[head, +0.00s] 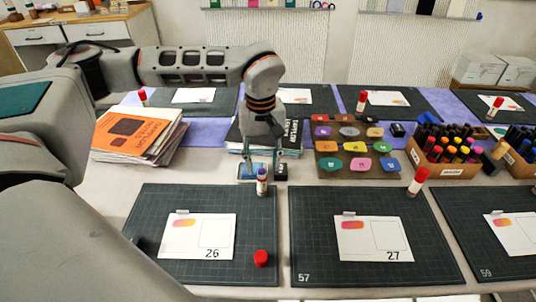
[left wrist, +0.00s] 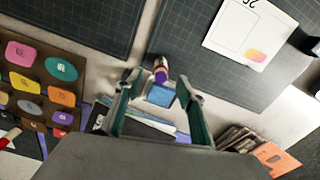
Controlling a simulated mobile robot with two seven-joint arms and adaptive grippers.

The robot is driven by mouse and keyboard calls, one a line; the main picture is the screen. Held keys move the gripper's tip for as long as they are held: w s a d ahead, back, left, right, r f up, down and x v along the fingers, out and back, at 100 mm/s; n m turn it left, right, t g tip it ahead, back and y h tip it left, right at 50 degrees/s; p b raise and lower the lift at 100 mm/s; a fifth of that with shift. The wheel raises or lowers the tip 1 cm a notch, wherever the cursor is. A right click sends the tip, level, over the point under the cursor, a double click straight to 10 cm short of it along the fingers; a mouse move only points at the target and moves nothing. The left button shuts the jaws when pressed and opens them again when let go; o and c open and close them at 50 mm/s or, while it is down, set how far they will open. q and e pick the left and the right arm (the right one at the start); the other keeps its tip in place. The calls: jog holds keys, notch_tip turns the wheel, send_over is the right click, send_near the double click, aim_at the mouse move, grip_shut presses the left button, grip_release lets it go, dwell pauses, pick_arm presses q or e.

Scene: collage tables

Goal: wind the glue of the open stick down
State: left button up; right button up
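The open glue stick (head: 262,184), with a purple-banded body, stands upright near the back edge of the mat with card 26. It also shows in the left wrist view (left wrist: 160,72), just beyond my fingertips. Its red cap (head: 261,258) lies apart on the same mat, right of the card. My left gripper (head: 263,160) points down just behind the stick. In the left wrist view its two fingers (left wrist: 158,88) are spread wide, with nothing held between them. How far the glue protrudes is too small to tell. My right gripper is not in view.
A blue pad (head: 248,170) lies behind the stick, below my fingers. Orange booklets (head: 135,135) are stacked to the left. A brown board of coloured pads (head: 355,150) and marker boxes (head: 440,165) stand right.

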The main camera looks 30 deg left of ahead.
aim_at(262, 173)
pick_arm(q)
jog(key=shift+w+a+f, duration=0.1)
jog(key=shift+a+f, duration=0.05)
jog(key=shift+a, duration=0.1)
notch_tip(262, 173, down, 7)
jog(key=shift+f+b, duration=0.2)
jog(key=shift+b, duration=0.3)
jog(key=shift+d, duration=0.1)
jog(key=c, duration=1.1)
jog(key=shift+o, duration=0.2)
